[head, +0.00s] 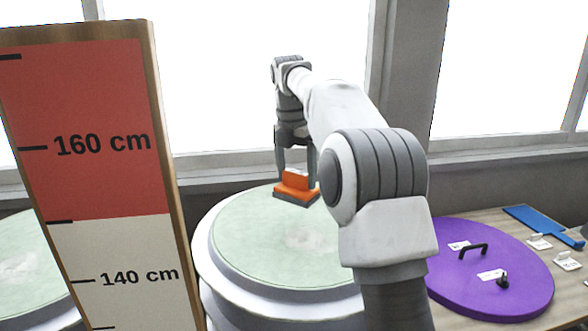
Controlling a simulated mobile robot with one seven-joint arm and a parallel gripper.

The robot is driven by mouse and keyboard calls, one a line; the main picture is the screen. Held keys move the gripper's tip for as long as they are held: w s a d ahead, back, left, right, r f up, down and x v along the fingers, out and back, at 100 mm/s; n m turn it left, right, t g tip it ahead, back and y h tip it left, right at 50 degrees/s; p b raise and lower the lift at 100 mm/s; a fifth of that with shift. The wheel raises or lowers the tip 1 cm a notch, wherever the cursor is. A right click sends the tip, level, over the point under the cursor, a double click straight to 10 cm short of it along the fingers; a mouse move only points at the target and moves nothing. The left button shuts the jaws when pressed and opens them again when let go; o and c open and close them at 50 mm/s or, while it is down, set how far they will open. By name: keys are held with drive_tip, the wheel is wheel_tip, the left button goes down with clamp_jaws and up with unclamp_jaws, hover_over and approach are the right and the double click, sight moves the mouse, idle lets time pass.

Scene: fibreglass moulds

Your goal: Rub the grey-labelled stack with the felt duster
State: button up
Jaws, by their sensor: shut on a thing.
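The felt duster (295,188) has an orange body and a dark underside. My gripper (297,172) is shut on it from above, with one finger on each side. The duster is over the far part of a round white stack (225,262) with a pale green top. I cannot tell whether its underside touches the top. A pale smudge shows near the middle of that top. No grey label is readable on this stack, and my arm hides its right side.
A tall height board (95,160) with centimetre marks stands close at the left. Another green-topped round (28,262) is partly behind it. At right, a table holds a purple disc (490,262) with a handle and knob, a blue paddle (540,224) and small white cards.

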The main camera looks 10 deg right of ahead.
sight(296, 188)
drive_tip(key=shift+f, duration=2.95)
drive_tip(key=shift+f+b, duration=0.55)
drive_tip(key=shift+f, duration=0.45)
drive_tip(key=shift+s, duration=0.1)
